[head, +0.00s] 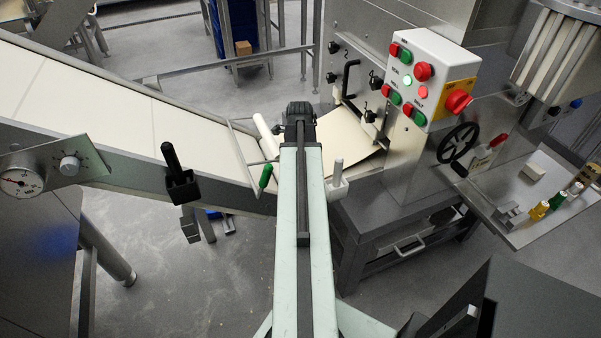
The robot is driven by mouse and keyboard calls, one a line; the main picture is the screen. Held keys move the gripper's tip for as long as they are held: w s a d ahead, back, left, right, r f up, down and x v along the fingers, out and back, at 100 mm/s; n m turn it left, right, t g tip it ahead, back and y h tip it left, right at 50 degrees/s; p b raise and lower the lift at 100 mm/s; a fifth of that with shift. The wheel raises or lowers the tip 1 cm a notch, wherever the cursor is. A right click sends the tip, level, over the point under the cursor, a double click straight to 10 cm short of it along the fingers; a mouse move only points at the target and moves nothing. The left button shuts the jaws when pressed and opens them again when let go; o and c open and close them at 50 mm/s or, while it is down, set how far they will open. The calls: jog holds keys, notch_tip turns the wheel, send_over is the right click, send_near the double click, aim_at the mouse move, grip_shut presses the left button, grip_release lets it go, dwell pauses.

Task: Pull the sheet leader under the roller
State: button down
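The cream sheet leader (347,139) slopes down from the steel machine at the centre, just right of my arm. A white roller (266,135) lies at the lower right end of the conveyor, left of my arm, and a gap shows between it and the visible sheet. My pale arm runs up the middle of the view and covers the stretch between sheet and roller. Its dark end (300,113) is level with the sheet's upper part. I cannot make out my fingertips or anything held in them.
The conveyor (122,99) with a pale band slopes in from the left. A green handle (265,176), a black handle (171,158) and a white handle (338,172) stick up near my arm. A control box (431,75) stands right. Grey floor is open at lower left.

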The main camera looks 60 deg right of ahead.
dwell(0.8)
jog(key=shift+s+d, duration=0.3)
jog(key=c, duration=1.2)
grip_release()
jog(key=shift+o, duration=0.2)
notch_tip(320, 180, up, 8)
jog(key=p, duration=0.7)
jog(key=shift+f+p, duration=0.1)
jog(key=shift+p, duration=0.3)
